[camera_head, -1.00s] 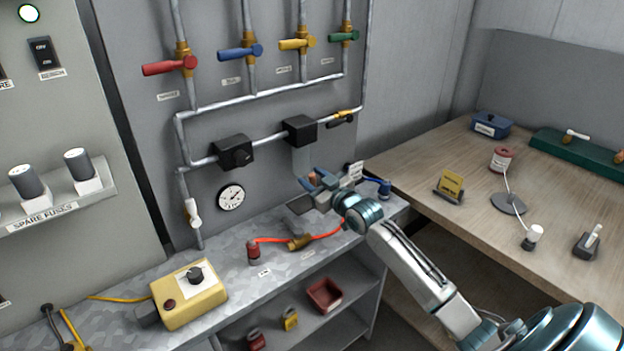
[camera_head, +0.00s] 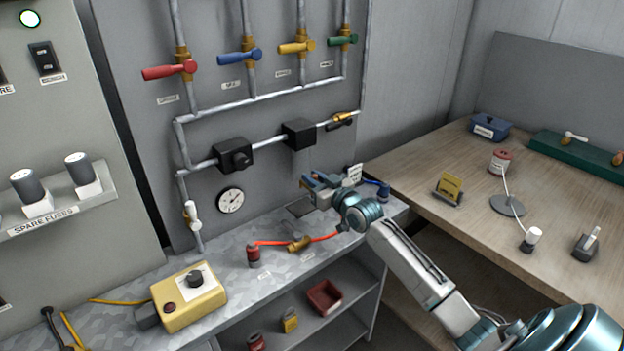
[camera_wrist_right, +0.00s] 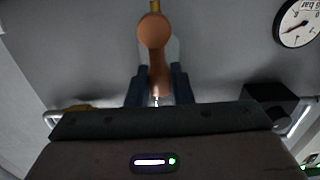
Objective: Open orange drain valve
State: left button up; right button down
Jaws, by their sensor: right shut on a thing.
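In the right wrist view, an orange handle (camera_wrist_right: 153,32) with a rounded end stands between the two dark blue fingers of my right gripper (camera_wrist_right: 158,86). A bit of brass shows beyond its rounded end. The fingers are shut on the handle's narrower part. In the head view, my right gripper (camera_head: 316,184) is at the lower right of the grey pipe panel, below a black box (camera_head: 299,133) on the pipe. The gripper largely hides the handle there, so its angle is hard to judge. My left gripper is not in view.
A round gauge (camera_head: 230,200) is left of the gripper. Below are a metal bench (camera_head: 222,261), a red hose (camera_head: 325,237) with a brass fitting (camera_head: 299,244), and a yellow control box (camera_head: 189,296). A wooden table (camera_head: 440,160) stands to the right.

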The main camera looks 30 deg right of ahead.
dwell(0.3)
jog(key=c, duration=1.3)
grip_release()
jog(key=shift+d, duration=0.15)
jog(key=s+p, duration=1)
jog(key=p, duration=0.1)
jog(key=shift+s+d, duration=0.4)
